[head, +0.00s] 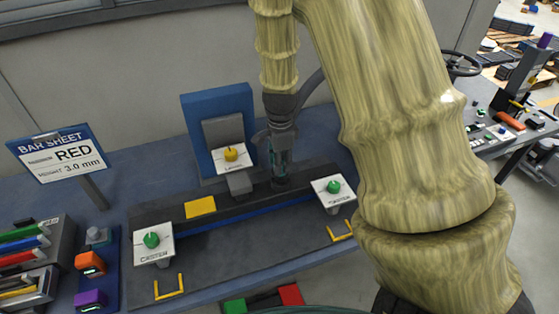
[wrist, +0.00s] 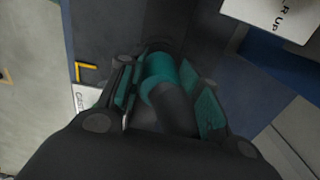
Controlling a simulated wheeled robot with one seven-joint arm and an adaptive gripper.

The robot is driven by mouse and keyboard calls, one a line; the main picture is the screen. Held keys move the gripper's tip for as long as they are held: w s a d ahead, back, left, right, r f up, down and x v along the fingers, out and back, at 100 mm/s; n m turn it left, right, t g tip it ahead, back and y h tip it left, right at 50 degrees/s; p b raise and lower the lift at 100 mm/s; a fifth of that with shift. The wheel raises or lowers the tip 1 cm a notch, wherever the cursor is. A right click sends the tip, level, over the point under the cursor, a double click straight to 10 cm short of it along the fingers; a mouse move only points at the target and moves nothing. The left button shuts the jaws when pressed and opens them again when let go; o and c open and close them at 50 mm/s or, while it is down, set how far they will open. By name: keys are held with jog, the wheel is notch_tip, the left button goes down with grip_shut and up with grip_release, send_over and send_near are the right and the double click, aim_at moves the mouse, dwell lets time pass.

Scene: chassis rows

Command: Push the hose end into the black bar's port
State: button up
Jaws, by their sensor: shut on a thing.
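My gripper (head: 279,170) points down over the black bar (head: 160,212), right of the blue upright plate. In the wrist view its teal-padded fingers (wrist: 168,90) are shut around the hose end, a teal collar (wrist: 160,70) with a dark grey length (wrist: 174,108) behind it. The collar's far tip meets a dark surface. The port is hidden, and I cannot tell whether the tip is in it, touching it or just above it. In the head view the fingers and a dark post-like shape beneath them overlap.
Cards with green knobs stand at the bar's left (head: 153,240) and right (head: 333,187). A yellow-knobbed card (head: 230,155) stands before the blue plate (head: 190,118). A yellow patch (head: 200,207) lies on the bar.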

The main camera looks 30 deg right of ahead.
jog(key=shift+f+b, duration=0.5)
jog(key=shift+f, duration=1)
dwell(0.3)
jog(key=o, duration=1.2)
jog(key=shift+c, duration=0.2)
notch_tip(320, 180, up, 12)
jog(key=shift+r, duration=0.1)
